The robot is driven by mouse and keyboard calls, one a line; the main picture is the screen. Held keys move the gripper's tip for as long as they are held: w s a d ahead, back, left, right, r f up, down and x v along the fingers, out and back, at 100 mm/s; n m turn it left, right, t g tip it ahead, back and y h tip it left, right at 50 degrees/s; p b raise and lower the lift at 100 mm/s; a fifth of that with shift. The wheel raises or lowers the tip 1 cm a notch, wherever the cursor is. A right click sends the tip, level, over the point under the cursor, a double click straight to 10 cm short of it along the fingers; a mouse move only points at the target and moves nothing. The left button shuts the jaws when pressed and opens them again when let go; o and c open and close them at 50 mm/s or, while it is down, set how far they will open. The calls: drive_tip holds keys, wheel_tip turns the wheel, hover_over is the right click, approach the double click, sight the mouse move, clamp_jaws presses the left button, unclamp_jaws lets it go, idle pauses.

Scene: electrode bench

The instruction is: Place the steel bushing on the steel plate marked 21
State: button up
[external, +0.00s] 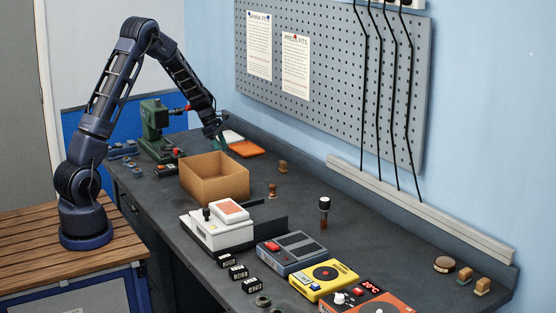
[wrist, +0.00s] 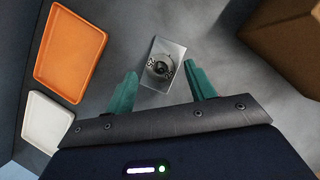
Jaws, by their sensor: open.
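In the wrist view a small light-grey steel plate (wrist: 153,83) lies on the dark bench. A round metal ring with a dark centre, which looks like the steel bushing (wrist: 160,67), shows on it. Dark marks flank the ring, but I cannot read a number. My gripper (wrist: 160,70) is open, its green fingers on either side of the plate and ring in the picture. Nothing is held. I cannot tell the height above the plate. In the external view my gripper (external: 216,140) is behind the cardboard box, which hides the plate and ring.
The cardboard box (external: 214,181) is close, at the right in the wrist view (wrist: 288,40). An orange tray (wrist: 70,52) and a white tray (wrist: 47,122) lie at left. A green press (external: 155,131) stands beside the arm. Instruments fill the bench's near end.

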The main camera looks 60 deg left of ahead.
drive_tip(key=v, duration=1)
drive_tip(key=s+d+r+m, duration=1.4)
drive_tip(key=s+d+r, duration=0.3)
drive_tip(key=s+d, duration=0.15)
drive_tip(key=s+d+m+y, duration=0.1)
drive_tip(key=s+d+m, duration=0.2)
drive_tip(key=s, duration=0.4)
drive_tip(key=s+d+m+t+y, duration=0.1)
drive_tip(key=s+d+m, duration=0.2)
drive_tip(key=s+m, duration=0.2)
drive_tip(key=s+d+m+y, duration=0.1)
drive_tip(key=s+d+m, duration=0.2)
drive_tip(key=s, duration=0.6)
drive_tip(key=shift+s+m, duration=0.4)
drive_tip(key=shift+m, duration=0.6)
